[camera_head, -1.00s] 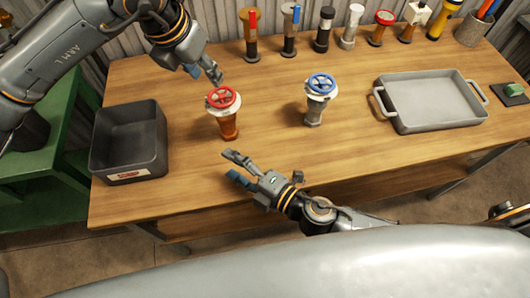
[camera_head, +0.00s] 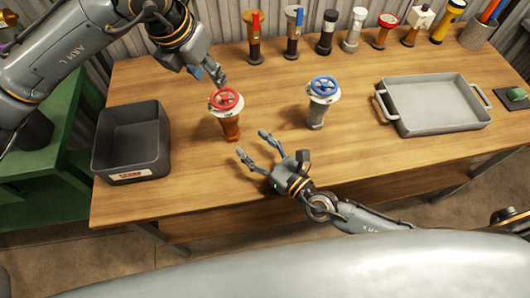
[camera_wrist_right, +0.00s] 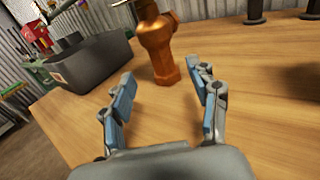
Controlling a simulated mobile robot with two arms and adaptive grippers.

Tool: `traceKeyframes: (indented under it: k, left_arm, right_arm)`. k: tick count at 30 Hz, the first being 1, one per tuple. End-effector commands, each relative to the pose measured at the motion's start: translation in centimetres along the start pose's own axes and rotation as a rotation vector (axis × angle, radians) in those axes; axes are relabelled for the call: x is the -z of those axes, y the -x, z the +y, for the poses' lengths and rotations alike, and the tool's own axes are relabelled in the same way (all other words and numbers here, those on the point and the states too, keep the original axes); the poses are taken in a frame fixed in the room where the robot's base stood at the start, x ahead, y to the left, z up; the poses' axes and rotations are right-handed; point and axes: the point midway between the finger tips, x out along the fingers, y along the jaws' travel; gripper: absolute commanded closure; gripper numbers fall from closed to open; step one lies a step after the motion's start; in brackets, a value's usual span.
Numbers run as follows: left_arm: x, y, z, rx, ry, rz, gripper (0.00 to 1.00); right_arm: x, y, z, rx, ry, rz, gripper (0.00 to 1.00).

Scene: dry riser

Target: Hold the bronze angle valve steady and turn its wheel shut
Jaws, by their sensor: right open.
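The bronze angle valve (camera_head: 231,130) stands upright on the wooden bench, with a red wheel (camera_head: 226,99) on a pale collar. Its orange-bronze body (camera_wrist_right: 160,50) shows ahead in the right wrist view, the wheel cut off by the top edge. My left gripper (camera_head: 211,77) is just above and behind the red wheel, fingers pointing down; I cannot tell how far its fingers are apart, or whether it touches the wheel. My right gripper (camera_head: 255,149) is open and empty in front of the valve, low over the bench, its fingers spread toward the body.
A similar valve with a blue wheel (camera_head: 323,87) stands to the right. A dark grey bin (camera_head: 133,163) is at the left and a grey tray (camera_head: 400,125) at the right. Several fittings line the back, including a red-handled one (camera_head: 254,42). The bench between the two valves is clear.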

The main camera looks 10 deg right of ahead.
Motion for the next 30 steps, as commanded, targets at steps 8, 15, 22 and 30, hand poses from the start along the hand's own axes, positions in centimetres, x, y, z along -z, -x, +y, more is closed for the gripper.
traceKeyframes:
  k: [8, 15, 22, 30]
  left_arm:
    - [0.0, 0.0, 0.0, 0.000, 0.000, 0.000, 0.62]
    - [0.0, 0.0, 0.0, 0.000, 0.000, 0.000, 0.62]
    - [0.0, 0.0, 0.0, 0.000, 0.000, 0.000, 0.62]
    - [0.0, 0.0, 0.0, 0.000, 0.000, 0.000, 0.62]
  right_arm:
    - [-0.1, -5.7, 0.0, 0.001, -0.003, -0.003, 0.40]
    - [-0.1, -8.8, 0.0, 0.000, -0.002, -0.002, 0.40]
    - [-0.1, -9.6, 0.0, -0.001, -0.003, 0.000, 0.40]
    - [0.0, -9.6, 0.0, -0.001, -0.003, 0.000, 0.54]
